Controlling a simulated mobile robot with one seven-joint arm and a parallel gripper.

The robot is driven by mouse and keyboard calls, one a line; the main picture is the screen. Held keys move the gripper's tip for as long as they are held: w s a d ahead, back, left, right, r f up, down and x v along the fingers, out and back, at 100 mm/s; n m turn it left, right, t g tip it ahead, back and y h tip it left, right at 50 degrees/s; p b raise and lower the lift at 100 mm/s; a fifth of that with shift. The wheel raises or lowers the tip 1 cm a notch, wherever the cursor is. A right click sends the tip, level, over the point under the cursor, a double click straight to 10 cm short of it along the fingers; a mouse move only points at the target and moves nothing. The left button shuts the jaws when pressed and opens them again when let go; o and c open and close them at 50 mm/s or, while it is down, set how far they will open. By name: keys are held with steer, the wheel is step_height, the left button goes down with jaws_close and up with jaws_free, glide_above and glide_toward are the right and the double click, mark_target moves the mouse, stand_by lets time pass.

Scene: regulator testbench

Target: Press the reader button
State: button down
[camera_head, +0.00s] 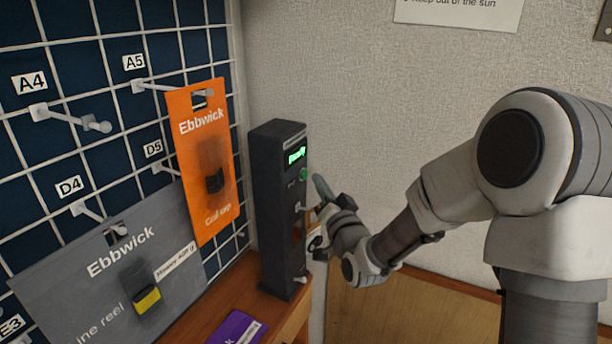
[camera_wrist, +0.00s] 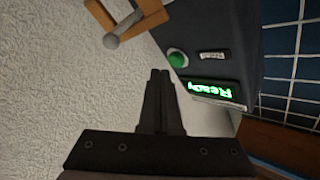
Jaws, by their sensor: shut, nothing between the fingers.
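The reader (camera_head: 271,212) is a tall dark box standing on a wooden shelf. Its small screen (camera_head: 297,155) is lit green and reads "Ready" in the wrist view (camera_wrist: 212,90). The round green button (camera_head: 304,174) is just below the screen; in the wrist view the button (camera_wrist: 177,59) lies close beyond my fingertips. My gripper (camera_head: 319,181) is shut and empty, to the right of the button in the head view. In the wrist view my gripper (camera_wrist: 160,74) points toward the button, slightly to its left. Whether the tips touch it I cannot tell.
A wire grid with pegs fills the left side. An orange Ebbwick card (camera_head: 204,160) and a grey Ebbwick card (camera_head: 118,275) hang there. A purple card (camera_head: 237,328) lies on the shelf (camera_head: 222,300). A knob on an orange-brown bracket (camera_wrist: 128,25) projects near the reader.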

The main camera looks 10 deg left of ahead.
steer(key=shift+a, duration=0.1)
steer(key=shift+w+a+b, duration=0.15)
steer(key=shift+a+b, duration=0.15)
steer(key=shift+b, duration=0.15)
steer(key=shift+w+a+b, duration=0.15)
steer(key=shift+a+b, duration=0.25)
steer(key=shift+a, duration=0.05)
stand_by(0.7)
steer(key=shift+d, duration=0.15)
steer(key=shift+s+d+b, duration=0.3)
steer(key=shift+d, duration=0.4)
steer(key=shift+s+d+b, duration=0.15)
steer(key=shift+s+d, duration=0.15)
steer(key=shift+d, duration=0.5)
steer(key=shift+s+d+b, duration=0.15)
steer(key=shift+s+d, duration=0.1)
steer(key=shift+d, duration=0.5)
steer(key=shift+s+d+b, duration=0.15)
steer(key=shift+s+d, duration=0.15)
steer(key=shift+d, duration=0.5)
